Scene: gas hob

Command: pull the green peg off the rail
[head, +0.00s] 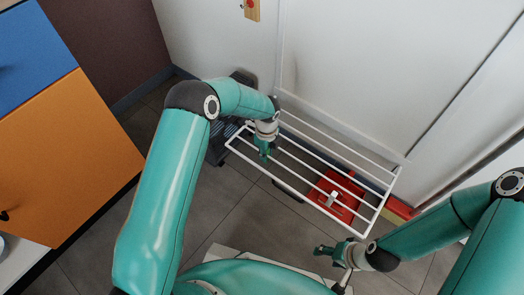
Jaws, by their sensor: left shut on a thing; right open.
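A white rack of parallel rails (318,157) stands out from the white wall in the middle of the view. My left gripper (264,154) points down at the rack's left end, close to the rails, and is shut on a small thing. The green peg cannot be told apart from the gripper's own green fingers there; the thing held fits it in place. Whether it still touches a rail is hidden. My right gripper (322,250) is open and empty, in front of the rack's lower right corner.
A red box (345,210) with a white part on it lies below the rack's right half. A dark object (217,152) stands on the floor behind my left arm. Blue and orange cabinet fronts (70,160) are at left. The tiled floor (230,208) in front is partly clear.

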